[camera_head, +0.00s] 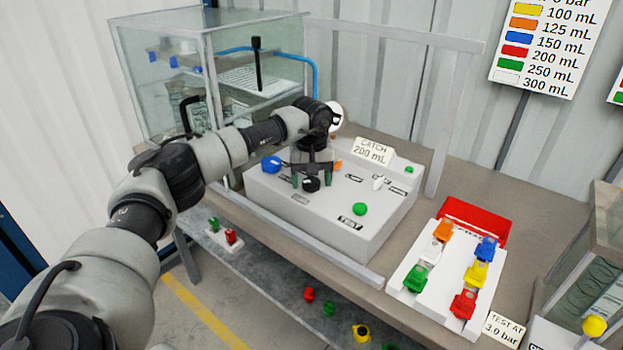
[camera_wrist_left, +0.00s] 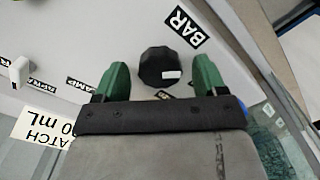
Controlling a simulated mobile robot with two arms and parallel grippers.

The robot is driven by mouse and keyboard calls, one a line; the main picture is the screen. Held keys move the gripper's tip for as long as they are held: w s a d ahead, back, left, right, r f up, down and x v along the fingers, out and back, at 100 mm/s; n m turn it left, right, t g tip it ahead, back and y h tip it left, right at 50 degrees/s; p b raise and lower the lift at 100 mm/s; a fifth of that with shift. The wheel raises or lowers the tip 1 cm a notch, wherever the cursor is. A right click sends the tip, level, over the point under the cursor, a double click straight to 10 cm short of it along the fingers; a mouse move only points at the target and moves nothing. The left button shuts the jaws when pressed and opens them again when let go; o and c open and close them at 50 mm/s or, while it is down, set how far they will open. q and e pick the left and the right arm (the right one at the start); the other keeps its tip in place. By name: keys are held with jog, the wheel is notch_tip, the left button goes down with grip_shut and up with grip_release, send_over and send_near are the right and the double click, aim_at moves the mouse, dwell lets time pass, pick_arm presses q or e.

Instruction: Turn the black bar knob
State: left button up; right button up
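The black bar knob (camera_head: 311,184) sits on the sloped top of a white control box (camera_head: 385,222). In the left wrist view the knob (camera_wrist_left: 160,66) is a dark faceted cap with a small white mark, beside a "BAR" label (camera_wrist_left: 187,26). My left gripper (camera_head: 311,180) points down over it from above. Its green fingertips (camera_wrist_left: 160,76) stand apart on either side of the knob, with a visible gap on both sides. I cannot tell how deep the fingertips reach. My right gripper is in neither view.
A blue knob (camera_head: 271,164), a white lever (camera_head: 378,183) and green buttons (camera_head: 360,209) are on the same box. A "CATCH 200 mL" sign (camera_head: 372,150) stands behind. A glass tank (camera_head: 215,75) is at back left. A white tray of coloured nozzles (camera_head: 412,272) lies right.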

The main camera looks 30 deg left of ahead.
aim_at(311, 181)
pick_arm(q)
notch_tip(311, 181, up, 11)
jog(key=b, duration=0.1)
dwell(0.6)
jog(key=shift+f, duration=0.15)
